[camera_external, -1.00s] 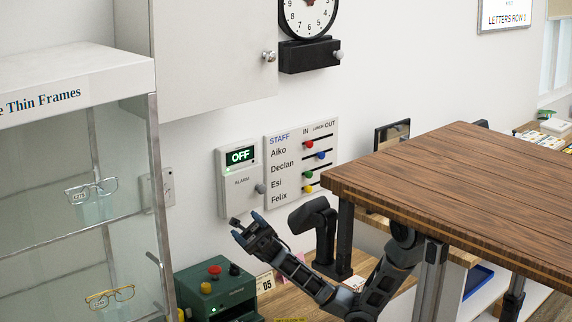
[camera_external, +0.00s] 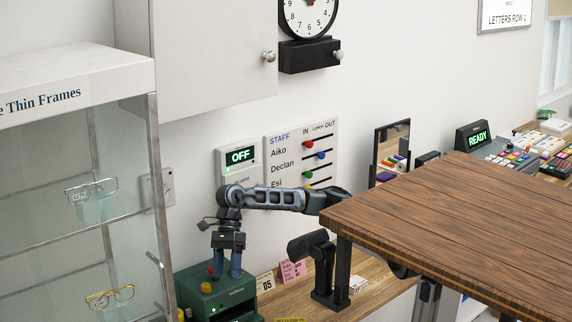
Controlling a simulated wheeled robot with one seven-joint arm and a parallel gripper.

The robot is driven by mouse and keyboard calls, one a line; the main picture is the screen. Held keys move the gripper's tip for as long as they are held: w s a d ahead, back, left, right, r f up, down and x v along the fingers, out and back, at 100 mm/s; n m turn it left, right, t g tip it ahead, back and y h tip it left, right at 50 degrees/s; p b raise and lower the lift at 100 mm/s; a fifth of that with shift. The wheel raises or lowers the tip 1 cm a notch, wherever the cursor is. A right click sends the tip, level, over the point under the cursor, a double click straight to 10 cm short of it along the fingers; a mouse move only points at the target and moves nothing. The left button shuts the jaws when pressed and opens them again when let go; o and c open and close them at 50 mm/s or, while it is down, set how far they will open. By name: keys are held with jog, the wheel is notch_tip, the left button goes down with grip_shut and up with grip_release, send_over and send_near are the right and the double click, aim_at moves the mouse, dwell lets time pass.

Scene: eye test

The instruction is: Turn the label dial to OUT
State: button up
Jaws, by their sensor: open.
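The green machine (camera_external: 232,300) stands on the wooden counter at the lower left, with small controls on its top. A yellow knob (camera_external: 206,288) shows there, and a bit of red shows beside my gripper's left finger. My gripper (camera_external: 227,276) points down over the machine's top, its two fingers apart with a gap between them. The black knob on this top is hidden by my gripper. I cannot tell whether the fingers touch anything. No label dial or OUT mark on the machine can be read at this size.
A staff board (camera_external: 327,150) with IN, LUNCH and OUT columns and an alarm box (camera_external: 239,156) reading OFF hang behind my arm. A glass display case (camera_external: 75,75) stands close on the left. A wooden table (camera_external: 450,215) fills the right. A black stand (camera_external: 325,270) is on the counter.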

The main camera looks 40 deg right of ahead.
jog(key=w+d+t+h, duration=0.1)
jog(key=w+d, duration=0.2)
jog(key=w+d+t+h+b, duration=0.1)
jog(key=w+d+t+h, duration=0.1)
jog(key=w+d, duration=0.1)
jog(key=w+d+r+m+t+h+b, duration=0.1)
jog(key=w+d+h, duration=0.1)
jog(key=w+d, duration=0.1)
jog(key=shift+d, duration=0.1)
notch_tip(320, 180, down, 8)
jog(key=shift+r+b, duration=0.15)
jog(key=shift+b, duration=0.4)
jog(key=c, duration=1)
jog(key=shift+c, duration=0.2)
